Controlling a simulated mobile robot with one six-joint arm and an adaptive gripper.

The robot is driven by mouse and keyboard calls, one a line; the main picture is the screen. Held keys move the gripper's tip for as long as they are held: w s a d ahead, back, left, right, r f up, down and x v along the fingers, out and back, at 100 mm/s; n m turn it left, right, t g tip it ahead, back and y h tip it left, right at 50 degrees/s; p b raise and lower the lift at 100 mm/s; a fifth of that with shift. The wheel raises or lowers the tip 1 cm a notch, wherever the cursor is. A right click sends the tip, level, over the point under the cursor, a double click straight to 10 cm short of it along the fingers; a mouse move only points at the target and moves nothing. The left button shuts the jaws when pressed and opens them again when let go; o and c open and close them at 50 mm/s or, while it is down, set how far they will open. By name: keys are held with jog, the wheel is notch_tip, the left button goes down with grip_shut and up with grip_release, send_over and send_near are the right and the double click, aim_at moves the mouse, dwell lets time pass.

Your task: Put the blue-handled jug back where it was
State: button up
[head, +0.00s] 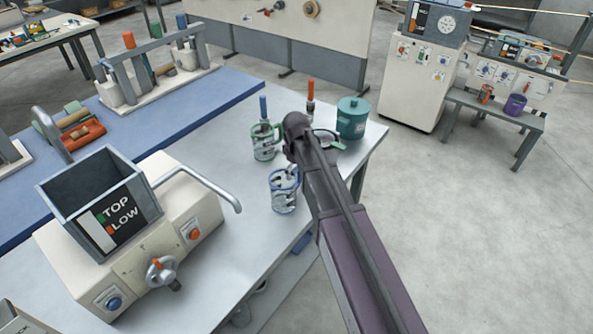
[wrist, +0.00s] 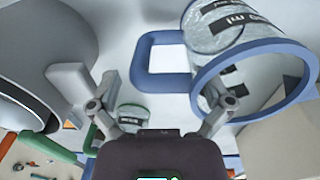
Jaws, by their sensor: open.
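The blue-handled jug (head: 284,198) is clear with dark markings and a blue rim. It stands upright on the grey bench near its right edge in the head view. In the wrist view, the jug (wrist: 215,28) fills the upper right, with its square blue handle (wrist: 143,60) pointing left. My gripper (wrist: 155,88) is open and empty, its fingers spread on either side below the handle. The right finger overlaps the jug's mouth in the picture; I cannot tell if they touch. In the head view my arm partly hides the gripper, just above the jug.
A green-handled jug (head: 264,148) stands just behind the blue-handled one. A teal lidded pot (head: 352,120) stands at the bench's far right corner. A cream machine with a grey hopper (head: 100,205) and curved metal bar (head: 215,185) is to the left. Some grey bench top between is clear.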

jog(key=shift+r, duration=0.1)
notch_tip(320, 180, up, 12)
jog(key=p, duration=1.2)
jog(key=shift+s, duration=0.15)
dwell(0.5)
jog(key=s+d+m, duration=1)
jog(key=s+d, duration=0.5)
jog(key=s, duration=0.3)
jog(key=shift+d, duration=0.15)
